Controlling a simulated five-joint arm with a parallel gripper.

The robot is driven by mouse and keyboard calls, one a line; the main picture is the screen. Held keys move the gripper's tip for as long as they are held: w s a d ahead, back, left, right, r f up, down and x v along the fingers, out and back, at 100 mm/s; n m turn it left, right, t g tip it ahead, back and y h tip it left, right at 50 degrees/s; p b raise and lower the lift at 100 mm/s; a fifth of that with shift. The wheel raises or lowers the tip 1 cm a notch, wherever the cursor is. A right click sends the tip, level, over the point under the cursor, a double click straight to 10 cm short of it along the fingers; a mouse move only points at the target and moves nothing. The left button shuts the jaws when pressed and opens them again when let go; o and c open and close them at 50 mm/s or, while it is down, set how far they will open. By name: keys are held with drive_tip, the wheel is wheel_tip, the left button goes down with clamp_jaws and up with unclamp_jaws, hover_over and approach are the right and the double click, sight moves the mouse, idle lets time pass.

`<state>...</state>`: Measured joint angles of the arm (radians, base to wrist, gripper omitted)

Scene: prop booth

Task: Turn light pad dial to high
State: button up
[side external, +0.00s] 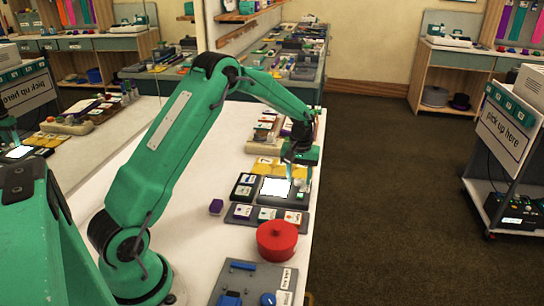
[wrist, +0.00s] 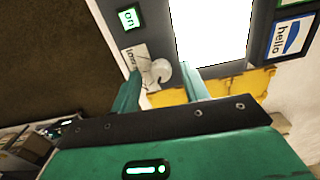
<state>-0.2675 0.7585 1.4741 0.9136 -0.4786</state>
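The light pad (side external: 274,187) is a dark-framed unit with a glowing white panel, seen on the white table; the lit panel also fills the top of the wrist view (wrist: 212,28). Its dial (wrist: 161,71) is a small whitish knob beside the panel, next to a white printed label (wrist: 136,56) that is partly hidden. I cannot read the dial's setting. My gripper (wrist: 162,72) points down at the dial, fingers apart on either side of it, with visible gaps. In the side view my gripper (side external: 299,180) is over the pad's right edge.
A green "on" tile (wrist: 129,18) is on the pad's frame. A yellow tray (side external: 268,166) is behind the pad.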

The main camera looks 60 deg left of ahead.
sight(299, 179)
wheel_tip(299, 179, up, 7)
drive_tip(key=shift+r, duration=0.4)
idle(0.4)
drive_tip(key=shift+s+d+r, duration=0.1)
drive_tip(key=shift+d+r, duration=0.05)
drive_tip(key=shift+r, duration=0.1)
drive_tip(key=s+d+r+m+t, duration=0.35)
drive_tip(key=s+d+r, duration=0.45)
drive_tip(key=s+r, duration=0.45)
drive_tip(key=s+d+m+t, duration=0.1)
drive_tip(key=s+d+m, duration=0.1)
drive_tip(key=s, duration=0.6)
drive_tip(key=s+d+r+m+t, duration=0.1)
drive_tip(key=s+d+m, duration=0.2)
drive_tip(key=s, duration=0.6)
drive_tip(key=shift+d, duration=0.5)
